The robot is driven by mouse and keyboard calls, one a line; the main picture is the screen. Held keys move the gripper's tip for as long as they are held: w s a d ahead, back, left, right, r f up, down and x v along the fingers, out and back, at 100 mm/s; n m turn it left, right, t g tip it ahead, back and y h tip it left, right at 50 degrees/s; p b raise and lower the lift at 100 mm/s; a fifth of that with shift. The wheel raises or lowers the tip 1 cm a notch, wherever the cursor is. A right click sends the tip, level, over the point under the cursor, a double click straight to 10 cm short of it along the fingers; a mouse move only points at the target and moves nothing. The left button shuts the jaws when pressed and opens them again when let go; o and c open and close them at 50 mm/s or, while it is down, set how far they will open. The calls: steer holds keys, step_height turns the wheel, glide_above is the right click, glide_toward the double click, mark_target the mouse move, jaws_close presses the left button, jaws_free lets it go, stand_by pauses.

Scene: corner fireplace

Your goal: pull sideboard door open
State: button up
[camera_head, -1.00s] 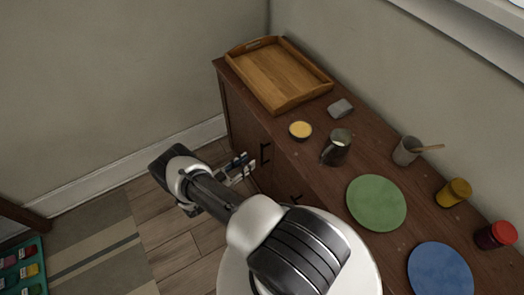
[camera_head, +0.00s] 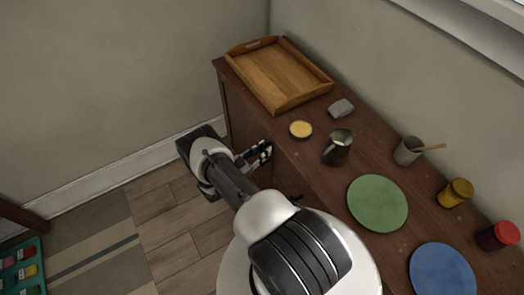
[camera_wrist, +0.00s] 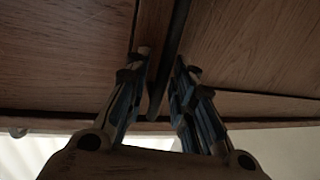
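The dark brown wooden sideboard (camera_head: 318,178) stands along the right wall, and its door front (camera_head: 238,118) faces left. In the wrist view the wooden front (camera_wrist: 245,45) fills the upper part. A dark upright bar (camera_wrist: 168,65), which looks like the door handle, runs down between the fingers. My gripper (camera_head: 262,150) is at the sideboard front, below the top edge, and hides the handle in the head view. In the wrist view my gripper (camera_wrist: 162,70) is open, with one finger on each side of the bar. Contact with the bar cannot be told. The door looks closed.
The wooden floor (camera_head: 175,225) left of my arm is clear.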

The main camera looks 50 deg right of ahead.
jaws_close()
steer(key=shift+w+a, duration=0.1)
steer(key=shift+w, duration=0.05)
stand_by(0.4)
